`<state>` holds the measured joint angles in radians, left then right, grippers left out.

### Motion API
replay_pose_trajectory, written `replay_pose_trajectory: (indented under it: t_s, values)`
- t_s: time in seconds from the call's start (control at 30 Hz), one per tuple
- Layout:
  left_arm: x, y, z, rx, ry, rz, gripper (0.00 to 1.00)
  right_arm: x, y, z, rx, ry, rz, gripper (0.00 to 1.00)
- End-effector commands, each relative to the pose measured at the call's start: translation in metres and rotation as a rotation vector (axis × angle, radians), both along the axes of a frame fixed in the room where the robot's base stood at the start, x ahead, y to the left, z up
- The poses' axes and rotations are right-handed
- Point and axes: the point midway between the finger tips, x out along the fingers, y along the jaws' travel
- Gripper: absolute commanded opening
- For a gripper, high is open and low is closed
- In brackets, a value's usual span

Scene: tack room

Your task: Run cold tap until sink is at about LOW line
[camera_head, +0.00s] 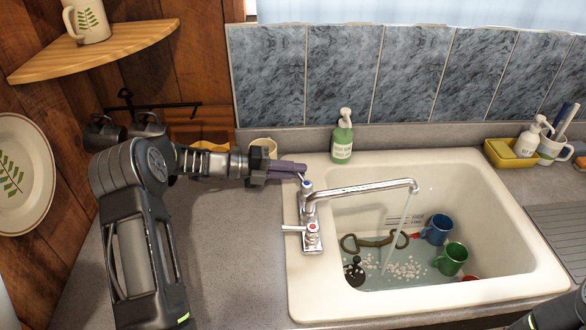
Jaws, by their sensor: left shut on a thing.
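The white sink (300,290) has a chrome faucet (360,190) on its left rim, its spout reaching over the basin. My left gripper (290,169) is shut on the lever of the blue-marked cold tap (307,184). The fingers hide most of that lever. The red-marked hot tap (312,228) is nearer, its lever pointing left. A thin stream of water (402,230) falls from the spout into shallow bluish water (400,284). Small markings (404,219) show on the back inner wall, too small to read. At the lower right, my right arm shows only in part, without its fingers.
In the basin are a blue mug (437,229), a green mug (451,260), a curved greenish object (374,241), a dark object (354,271) and pale pebble-like bits. A green soap bottle (342,138) stands behind the faucet. A yellow caddy (505,155) stands at right.

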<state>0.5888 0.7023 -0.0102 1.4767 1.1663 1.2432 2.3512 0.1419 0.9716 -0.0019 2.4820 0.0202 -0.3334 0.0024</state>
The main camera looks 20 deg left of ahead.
Motion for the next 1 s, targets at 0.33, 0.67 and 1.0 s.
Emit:
replay_pose_trajectory:
  t_s: [0.33,0.67,1.0]
  values:
    - [0.0002,-0.0003,-0.0011,0.002,0.001,-0.001,0.13,0.0002,-0.0001,-0.0001,0.0,0.0,0.0,0.36]
    - [0.0003,-0.0002,-0.0004,0.0,0.0,-0.001,0.34,0.0001,0.0,0.0,0.0,0.0,0.0,0.36]
    - [-0.0006,0.0006,-0.0006,0.0,0.001,0.019,0.34,0.0,0.0,-0.0021,0.0,0.0,0.0,0.36]
